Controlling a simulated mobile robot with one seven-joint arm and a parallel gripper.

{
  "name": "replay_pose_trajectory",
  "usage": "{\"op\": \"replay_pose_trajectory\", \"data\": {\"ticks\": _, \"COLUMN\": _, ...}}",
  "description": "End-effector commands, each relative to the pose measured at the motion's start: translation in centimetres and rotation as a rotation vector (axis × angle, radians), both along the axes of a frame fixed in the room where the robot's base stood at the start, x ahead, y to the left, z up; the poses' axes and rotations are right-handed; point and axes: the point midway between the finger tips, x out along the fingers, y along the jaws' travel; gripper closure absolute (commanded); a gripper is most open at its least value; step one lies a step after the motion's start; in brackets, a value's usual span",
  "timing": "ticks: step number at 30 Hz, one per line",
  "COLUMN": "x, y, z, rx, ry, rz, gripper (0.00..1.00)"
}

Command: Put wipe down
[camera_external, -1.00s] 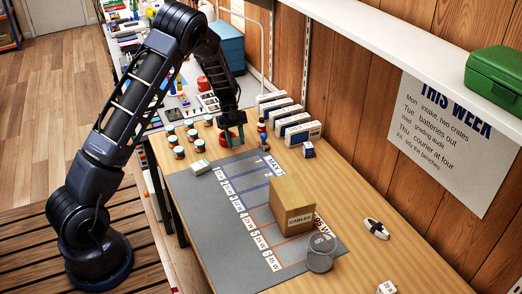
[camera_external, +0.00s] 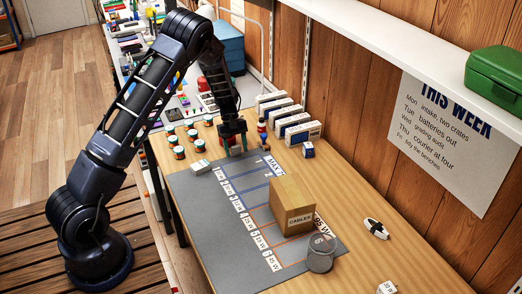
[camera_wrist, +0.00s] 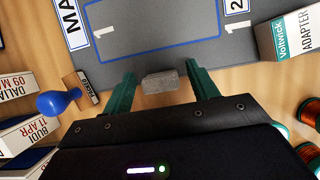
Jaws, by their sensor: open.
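The wipe looks like a small grey block (camera_wrist: 159,82) in the wrist view. It sits between the fingertips of my gripper (camera_wrist: 160,88), with a narrow gap on each side, over the wooden bench beside the grey mat's edge. My gripper is open, with green fingers. In the external view my gripper (camera_external: 234,147) is low at the far end of the mat (camera_external: 205,207). The wipe is not clear there. I cannot tell if it rests fully on the bench.
A blue-handled stamp (camera_wrist: 58,100) stands left of my fingers in the wrist view. An adapter box (camera_wrist: 290,36) and several copper-coloured spools (camera_wrist: 303,133) are on the right. A cardboard cables box (camera_external: 292,205) and a clear round container (camera_external: 320,255) stand on the mat.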

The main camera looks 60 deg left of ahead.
Motion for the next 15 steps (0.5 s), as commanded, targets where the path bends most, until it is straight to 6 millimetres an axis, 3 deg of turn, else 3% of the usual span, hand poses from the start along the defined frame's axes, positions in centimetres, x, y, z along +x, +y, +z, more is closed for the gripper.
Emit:
{"op": "replay_pose_trajectory", "data": {"ticks": 7, "x": 0.0, "y": 0.3, "z": 1.0, "rx": 0.001, "ry": -0.002, "rz": 0.001, "gripper": 0.41}}
{"op": "replay_pose_trajectory", "data": {"ticks": 15, "x": 0.1, "y": 2.1, "z": 5.4, "rx": 0.001, "ry": -0.004, "rz": 0.001, "gripper": 0.41}}
